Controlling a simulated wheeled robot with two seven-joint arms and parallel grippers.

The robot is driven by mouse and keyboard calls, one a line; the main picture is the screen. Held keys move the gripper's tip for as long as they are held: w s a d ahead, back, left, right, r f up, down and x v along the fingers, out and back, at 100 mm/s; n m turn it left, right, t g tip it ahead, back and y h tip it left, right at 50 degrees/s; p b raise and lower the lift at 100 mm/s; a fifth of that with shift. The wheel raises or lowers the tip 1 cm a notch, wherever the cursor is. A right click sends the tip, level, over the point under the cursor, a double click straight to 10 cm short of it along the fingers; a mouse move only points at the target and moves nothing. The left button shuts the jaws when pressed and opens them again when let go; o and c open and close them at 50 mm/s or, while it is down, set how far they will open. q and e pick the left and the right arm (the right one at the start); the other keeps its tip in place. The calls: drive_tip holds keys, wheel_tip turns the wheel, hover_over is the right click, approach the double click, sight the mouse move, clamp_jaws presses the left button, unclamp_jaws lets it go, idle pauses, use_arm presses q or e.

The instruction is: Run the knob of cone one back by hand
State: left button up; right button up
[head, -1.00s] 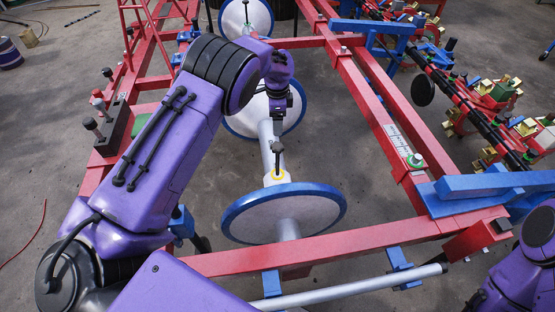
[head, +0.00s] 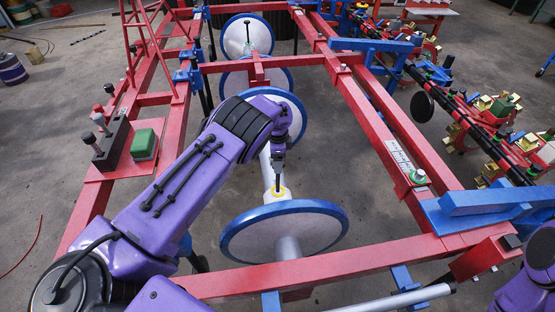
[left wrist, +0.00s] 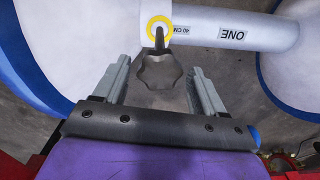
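The knob of cone one (left wrist: 160,70) is a dark lobed knob on a thin stem in the left wrist view. The stem meets a white tube (left wrist: 215,30) marked ONE and 40 CM at a yellow ring (left wrist: 159,29). My left gripper (left wrist: 158,74) is open, with one finger on each side of the knob and a gap on both sides. In the head view my left gripper (head: 278,160) is over the tube, and the knob's stem (head: 277,184) shows below it; the knob's head is hidden. The near blue-rimmed white disc (head: 325,232) is at the tube's near end. My right gripper is out of view.
A red frame (head: 335,262) surrounds the discs. Another blue-rimmed disc (head: 285,108) stands behind my left arm. A green button (head: 144,143) and a black block with posts (head: 112,150) sit on the left rail. Bare floor lies right of the tube.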

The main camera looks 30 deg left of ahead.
use_arm(q)
drive_tip(key=c, duration=0.8)
drive_tip(key=n, duration=0.6)
drive_tip(key=shift+n, duration=0.3)
drive_tip(key=n, duration=0.6)
drive_tip(key=shift+s+n, duration=0.1)
drive_tip(key=shift+n, duration=0.2)
drive_tip(key=o, duration=1)
drive_tip(key=shift+o, duration=0.2)
wheel_tip(320, 180, up, 10)
drive_tip(key=p, duration=0.1)
drive_tip(key=shift+r, duration=0.25)
drive_tip(key=shift+r, duration=0.1)
